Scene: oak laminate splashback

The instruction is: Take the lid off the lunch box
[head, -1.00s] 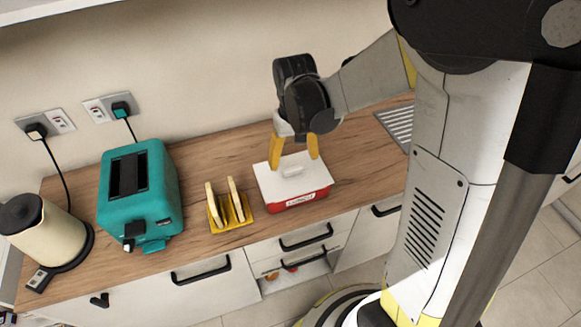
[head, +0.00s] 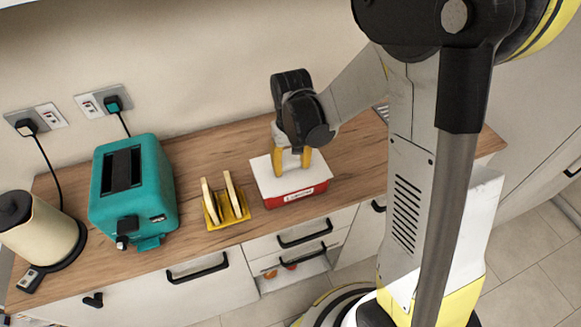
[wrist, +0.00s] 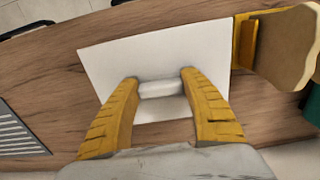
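The lunch box (head: 300,194) is a red box with a white label on its front, standing on the wooden counter. Its white lid (head: 264,172) sits on top and also fills the middle of the wrist view (wrist: 110,65). A small pale handle (wrist: 160,89) stands up at the lid's middle. My gripper (head: 292,164) points down over the lid. In the wrist view its yellow fingers (wrist: 160,84) are at the two ends of the handle and appear to touch it, shut on it. The fingers hide the handle in the head view.
A yellow rack (head: 228,212) with bread slices stands just left of the box. Farther left are a teal toaster (head: 135,195) and a cream kettle (head: 38,235). A ridged metal drainer (wrist: 15,133) is on the box's other side.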

